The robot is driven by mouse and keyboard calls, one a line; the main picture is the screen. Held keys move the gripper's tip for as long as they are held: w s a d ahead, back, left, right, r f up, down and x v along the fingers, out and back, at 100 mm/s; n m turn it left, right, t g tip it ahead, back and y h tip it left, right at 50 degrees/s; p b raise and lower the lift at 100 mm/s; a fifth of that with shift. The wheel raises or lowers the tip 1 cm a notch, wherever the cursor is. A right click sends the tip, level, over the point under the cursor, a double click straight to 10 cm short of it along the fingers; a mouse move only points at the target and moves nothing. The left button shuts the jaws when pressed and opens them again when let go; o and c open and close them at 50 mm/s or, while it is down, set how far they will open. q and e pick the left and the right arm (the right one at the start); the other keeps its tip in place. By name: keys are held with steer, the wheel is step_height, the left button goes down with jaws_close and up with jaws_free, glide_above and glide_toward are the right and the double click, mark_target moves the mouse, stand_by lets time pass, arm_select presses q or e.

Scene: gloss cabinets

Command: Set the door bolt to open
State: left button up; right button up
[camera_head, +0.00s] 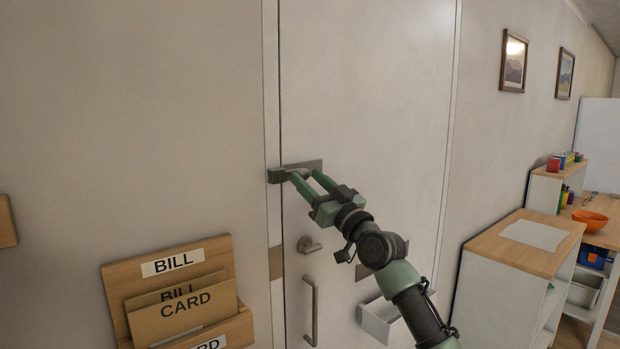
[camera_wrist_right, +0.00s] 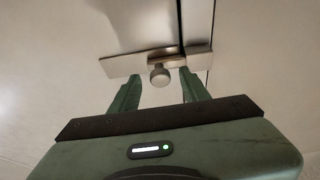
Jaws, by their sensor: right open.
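The door bolt (camera_head: 312,165) is a grey metal fitting at the left edge of the pale door (camera_head: 370,110), near the door gap. In the right wrist view its plate (camera_wrist_right: 122,65) shows with a round knob (camera_wrist_right: 159,75) sticking out. The bolt's metal runs from the plate toward a smaller piece (camera_wrist_right: 199,62) by the dark gap line. My right gripper (camera_head: 305,174) is open at the bolt, its green fingers on either side of the knob. I cannot tell whether a finger touches the knob. My left gripper is not in view.
A wooden letter rack (camera_head: 115,285) hangs on the wall at left. A low wood-topped cabinet (camera_head: 490,242) stands at right. The wall left of the bolt is clear.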

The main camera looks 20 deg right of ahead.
steer(key=shift+c, duration=0.4)
jaws_close()
stand_by(1.1)
